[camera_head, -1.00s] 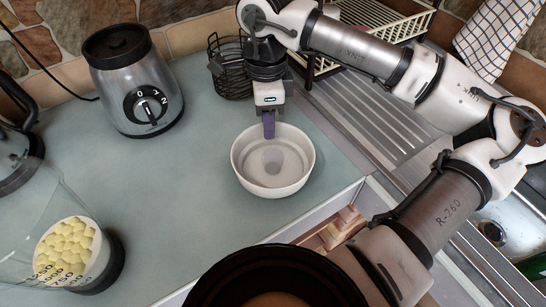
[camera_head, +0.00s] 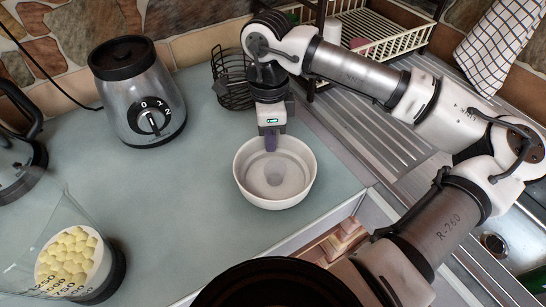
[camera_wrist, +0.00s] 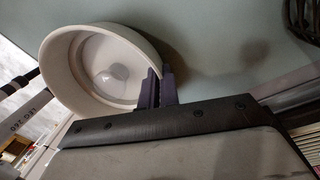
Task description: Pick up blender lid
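A white, round, bowl-shaped piece (camera_head: 243,183) with a clear raised centre (camera_head: 275,176) rests on the counter. It also shows in the wrist view (camera_wrist: 62,75). I cannot tell whether it or its clear centre is the blender lid. My gripper (camera_head: 271,146) points down at its far rim. In the wrist view, the purple fingers (camera_wrist: 160,88) are close together at the rim, one over the inside and one outside. Whether they press on the rim is not clear.
A blender base (camera_head: 137,95) with a black top stands at the back left. A clear jug (camera_head: 40,215) with yellow chunks is at the left edge. A black wire basket (camera_head: 232,82) stands behind my gripper. A dish rack (camera_head: 395,38) and metal drainer are right. Counter left of the bowl-shaped piece is clear.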

